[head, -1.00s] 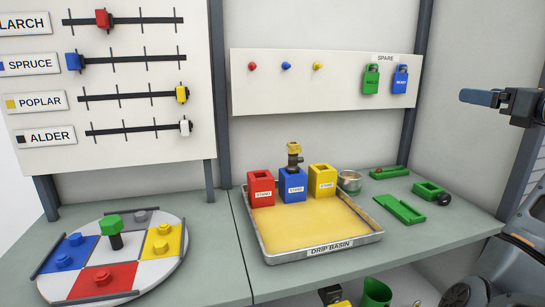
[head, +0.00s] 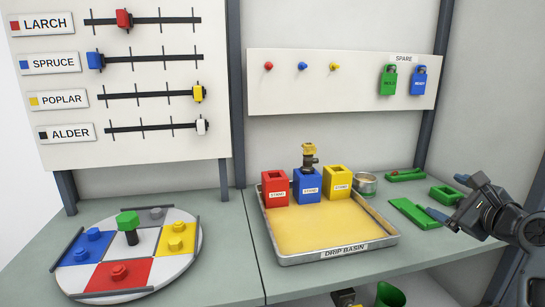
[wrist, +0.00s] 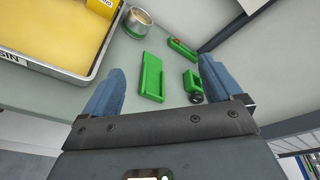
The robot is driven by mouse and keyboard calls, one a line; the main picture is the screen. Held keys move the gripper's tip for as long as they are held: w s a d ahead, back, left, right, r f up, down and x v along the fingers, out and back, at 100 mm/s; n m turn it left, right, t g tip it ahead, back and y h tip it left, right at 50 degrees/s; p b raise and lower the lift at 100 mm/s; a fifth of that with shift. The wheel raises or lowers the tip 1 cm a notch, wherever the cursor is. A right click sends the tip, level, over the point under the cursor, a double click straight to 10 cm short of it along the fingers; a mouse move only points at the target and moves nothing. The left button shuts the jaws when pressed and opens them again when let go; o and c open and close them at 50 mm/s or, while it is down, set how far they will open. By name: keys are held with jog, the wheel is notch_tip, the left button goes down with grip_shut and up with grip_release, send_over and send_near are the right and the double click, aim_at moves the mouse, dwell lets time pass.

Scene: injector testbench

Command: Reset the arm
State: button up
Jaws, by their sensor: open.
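My gripper (head: 450,198) is at the right end of the bench in the head view, with its blue fingers apart. In the wrist view my gripper (wrist: 160,90) is open and empty, with the fingers spread to either side of the picture. Between the fingers, beyond them, lie a flat green tray (wrist: 152,77) and a green box-like holder (wrist: 192,82) with a dark round part (wrist: 196,98). No thing is between the fingertips close up. In the head view the green tray (head: 412,212) is just left of the gripper.
A drip basin (head: 330,252) holds red (head: 275,188), blue (head: 307,187) and yellow stands (head: 337,182), with a brass-topped injector (head: 309,157) on the blue one. A metal cup (head: 365,184) stands behind. A coloured turntable (head: 130,252) is left. Green and blue padlocks hang above.

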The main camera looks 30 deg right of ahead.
jog(key=s+a+f+n+y, duration=0.1)
jog(key=s+a+f+n, duration=0.6)
jog(key=a, duration=0.3)
jog(key=s+a+f+n, duration=0.5)
jog(key=a+f+n, duration=0.3)
jog(key=a+f, duration=0.15)
jog(key=s+a+r+n+y, duration=0.2)
jog(key=s+a+n, duration=0.6)
jog(key=s, duration=0.1)
jog(key=s+a+r+n+y, duration=0.2)
jog(key=s+a+n, duration=0.5)
jog(key=s+a, duration=0.2)
jog(key=shift+s+a+r+n+y, duration=0.25)
jog(key=shift+s+n+y, duration=0.15)
jog(key=shift+s, duration=0.3)
